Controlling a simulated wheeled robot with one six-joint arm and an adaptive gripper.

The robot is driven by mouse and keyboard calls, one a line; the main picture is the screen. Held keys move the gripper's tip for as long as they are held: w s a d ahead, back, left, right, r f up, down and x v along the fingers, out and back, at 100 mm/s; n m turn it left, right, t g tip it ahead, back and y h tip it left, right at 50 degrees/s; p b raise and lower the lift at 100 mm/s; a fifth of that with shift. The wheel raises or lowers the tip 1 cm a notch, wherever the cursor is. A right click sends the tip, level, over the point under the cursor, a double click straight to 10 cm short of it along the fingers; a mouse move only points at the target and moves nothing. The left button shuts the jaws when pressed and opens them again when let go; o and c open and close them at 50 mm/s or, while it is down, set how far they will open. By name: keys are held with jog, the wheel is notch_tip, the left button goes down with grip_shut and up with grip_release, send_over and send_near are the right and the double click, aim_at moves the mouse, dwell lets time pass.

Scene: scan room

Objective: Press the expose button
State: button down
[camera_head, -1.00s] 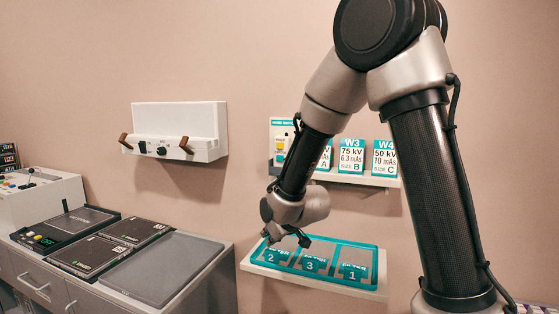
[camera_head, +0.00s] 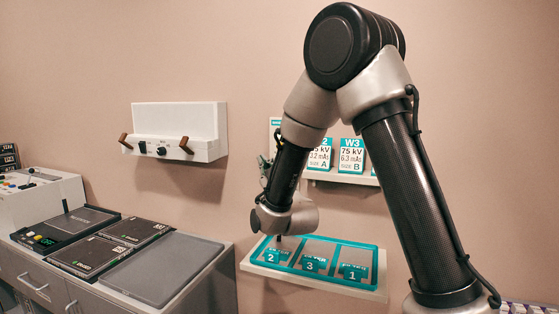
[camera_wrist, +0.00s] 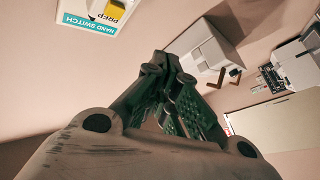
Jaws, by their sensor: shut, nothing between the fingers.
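A hand switch panel (camera_wrist: 78,14) shows at the top left of the wrist view, cut off by the frame. It carries a teal label reading HAND SWITCH and a yellow block (camera_wrist: 116,12) beside the word PREP. No expose button can be made out. My gripper (camera_wrist: 160,62) is shut and empty in the wrist view, apart from the panel.
A small shelf (camera_head: 338,178) with exposure cards (camera_head: 351,157) is right of my forearm. A teal filter tray (camera_head: 303,262) sits below my wrist. A white wall unit (camera_head: 172,150) with two brown pegs hangs left. A counter (camera_head: 222,262) bears dark flat panels.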

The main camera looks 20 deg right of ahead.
jog(key=w+d, duration=0.5)
jog(key=w, duration=0.2)
dwell(0.4)
jog(key=shift+w+d, duration=0.1)
jog(key=shift+d, duration=0.05)
dwell(1.2)
jog(key=shift+w+d, duration=0.2)
jog(key=shift+w, duration=0.1)
jog(key=shift+w+d, duration=0.3)
jog(key=shift+w, duration=0.05)
dwell(0.7)
dwell(0.4)
jog(key=shift+s+a, duration=0.55)
jog(key=shift+s, duration=0.15)
jog(key=shift+s, duration=0.1)
